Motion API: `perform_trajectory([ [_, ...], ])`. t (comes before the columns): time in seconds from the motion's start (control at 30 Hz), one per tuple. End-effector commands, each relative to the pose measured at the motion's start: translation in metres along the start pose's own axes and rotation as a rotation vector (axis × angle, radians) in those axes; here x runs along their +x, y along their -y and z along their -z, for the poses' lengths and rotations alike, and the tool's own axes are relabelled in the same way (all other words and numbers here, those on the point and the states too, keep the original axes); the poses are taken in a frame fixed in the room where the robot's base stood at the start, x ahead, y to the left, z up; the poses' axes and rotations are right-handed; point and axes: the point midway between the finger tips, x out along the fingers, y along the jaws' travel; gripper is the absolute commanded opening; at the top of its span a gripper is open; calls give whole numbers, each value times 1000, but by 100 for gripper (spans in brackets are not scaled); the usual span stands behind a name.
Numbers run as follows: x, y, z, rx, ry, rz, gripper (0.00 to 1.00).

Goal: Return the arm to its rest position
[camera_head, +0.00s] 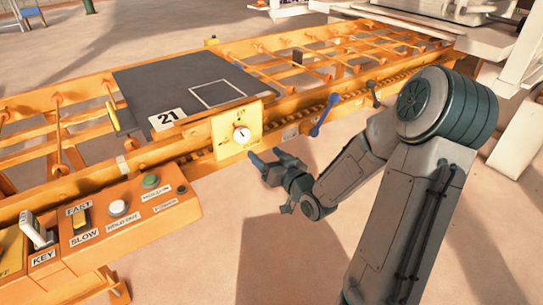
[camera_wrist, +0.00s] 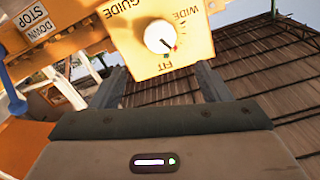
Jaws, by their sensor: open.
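My arm (camera_head: 415,190) reaches in from the right in the head view, bent at a large joint, with its forearm low beside the orange conveyor frame. My gripper (camera_head: 264,166) is open and empty, just in front of and below the yellow guide panel (camera_head: 234,130). In the wrist view my gripper (camera_wrist: 160,70) shows two fingers apart with nothing between them. The panel's white round knob (camera_wrist: 159,36) lies just beyond the fingertips, apart from them as far as I can tell. Its dark pointer is turned toward FIT.
A dark plate (camera_head: 180,82) marked 21 lies on the orange conveyor (camera_head: 75,92). A control box (camera_head: 125,208) with buttons and a FAST/SLOW switch is at lower left. A blue lever (camera_head: 324,116) sticks out right of the panel. The floor (camera_head: 270,255) below my gripper is clear.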

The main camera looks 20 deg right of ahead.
Motion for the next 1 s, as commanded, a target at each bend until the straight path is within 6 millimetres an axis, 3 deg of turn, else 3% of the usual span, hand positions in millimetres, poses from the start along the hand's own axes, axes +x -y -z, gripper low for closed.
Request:
perform_trajectory([
  [0.2,-19,0,0,-1,1,0,70],
  [0.73,-20,2,2,-8,13,-2,70],
  [1.0,-18,18,28,-155,301,-105,70],
])
